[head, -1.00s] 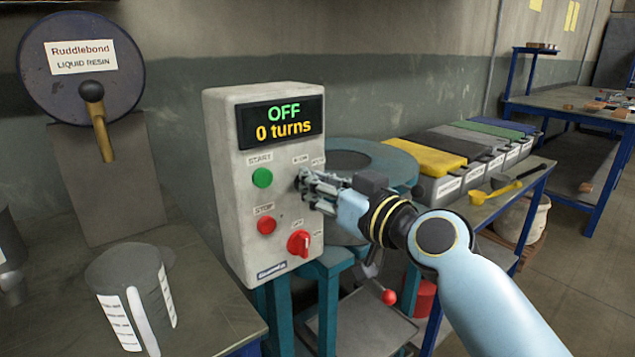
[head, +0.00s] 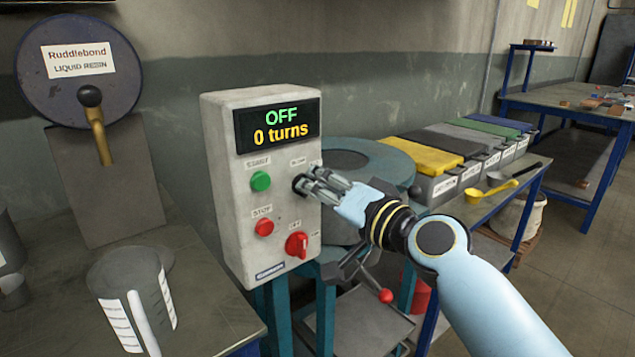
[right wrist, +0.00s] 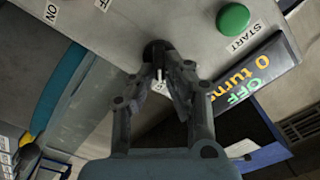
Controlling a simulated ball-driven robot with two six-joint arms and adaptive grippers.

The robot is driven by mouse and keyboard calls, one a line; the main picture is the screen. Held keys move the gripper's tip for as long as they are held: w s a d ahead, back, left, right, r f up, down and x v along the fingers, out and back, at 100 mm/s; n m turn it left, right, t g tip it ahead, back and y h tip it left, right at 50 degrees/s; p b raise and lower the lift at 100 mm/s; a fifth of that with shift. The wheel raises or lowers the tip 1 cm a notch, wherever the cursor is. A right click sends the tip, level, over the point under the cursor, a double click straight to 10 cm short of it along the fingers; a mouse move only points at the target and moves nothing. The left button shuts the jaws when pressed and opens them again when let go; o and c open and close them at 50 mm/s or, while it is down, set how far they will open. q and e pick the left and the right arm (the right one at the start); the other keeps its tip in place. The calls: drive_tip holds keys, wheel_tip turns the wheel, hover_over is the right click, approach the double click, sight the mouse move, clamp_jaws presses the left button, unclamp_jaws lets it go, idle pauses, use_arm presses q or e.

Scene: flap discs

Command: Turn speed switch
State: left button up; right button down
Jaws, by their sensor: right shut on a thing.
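A grey control box (head: 222,170) stands in the middle of the head view. Its display (head: 277,125) reads OFF and 0 turns. The speed switch, a small black knob (head: 298,184), is on its front, right of the green START button (head: 260,181); the right wrist view also shows the knob (right wrist: 155,48). My right gripper (head: 307,183) is shut on this knob, with its fingertips against it and hiding part of it. Below are the red STOP button (head: 264,227) and a red rotary switch (head: 297,244). My left gripper is not in view.
A teal round machine (head: 395,165) is behind my right gripper. Bins with coloured lids (head: 430,158) line the bench to the right. A measuring jug (head: 135,300) and the resin drum (head: 78,75) are at the left.

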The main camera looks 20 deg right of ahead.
drive_tip(key=shift+f+m, duration=0.1)
drive_tip(key=shift+m, duration=1)
drive_tip(key=c, duration=1.4)
unclamp_jaws()
drive_tip(key=shift+d, duration=0.1)
drive_tip(key=shift+o, duration=0.2)
drive_tip(key=v, duration=1.2)
